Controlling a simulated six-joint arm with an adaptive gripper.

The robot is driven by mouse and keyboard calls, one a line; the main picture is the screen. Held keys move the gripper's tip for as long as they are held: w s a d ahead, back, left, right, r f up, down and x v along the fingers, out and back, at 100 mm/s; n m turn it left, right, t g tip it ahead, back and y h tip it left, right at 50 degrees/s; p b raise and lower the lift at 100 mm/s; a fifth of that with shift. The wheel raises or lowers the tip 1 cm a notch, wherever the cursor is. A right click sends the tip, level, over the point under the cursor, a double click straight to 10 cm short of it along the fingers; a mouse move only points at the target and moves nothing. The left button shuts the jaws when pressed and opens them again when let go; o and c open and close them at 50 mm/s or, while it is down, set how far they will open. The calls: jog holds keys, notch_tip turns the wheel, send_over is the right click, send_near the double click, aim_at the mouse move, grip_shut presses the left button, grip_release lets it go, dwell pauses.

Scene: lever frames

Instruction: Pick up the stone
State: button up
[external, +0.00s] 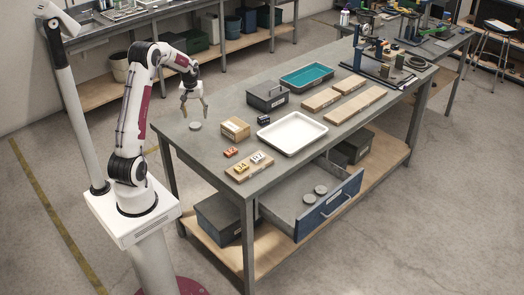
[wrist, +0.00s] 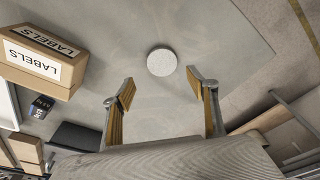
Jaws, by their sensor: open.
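The stone is a small round grey disc (external: 195,126) lying flat on the table top near its left end. In the wrist view the stone (wrist: 161,62) shows whole, just beyond and between the fingertips, with bare table around it. My gripper (external: 193,112) is open and empty, pointing down above the table close to the stone. In the wrist view my gripper (wrist: 161,86) has its two yellow-padded fingers spread wide apart. Two similar round grey discs (external: 314,192) lie inside the open drawer (external: 283,207) below the table top.
A cardboard box marked LABELS (external: 235,128) stands right of the stone, also in the wrist view (wrist: 40,57). Numbered tags (external: 243,168) lie near the front edge.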

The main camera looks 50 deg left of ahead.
aim_at(195, 125)
jog(key=shift+s+f, duration=0.2)
jog(key=shift+f, duration=0.75)
jog(key=shift+s+f, duration=0.15)
jog(key=shift+f, duration=0.8)
jog(key=shift+w+a+f, duration=0.1)
jog(key=shift+a+f, duration=0.05)
jog(key=shift+f, duration=0.65)
jog(key=c, duration=1.2)
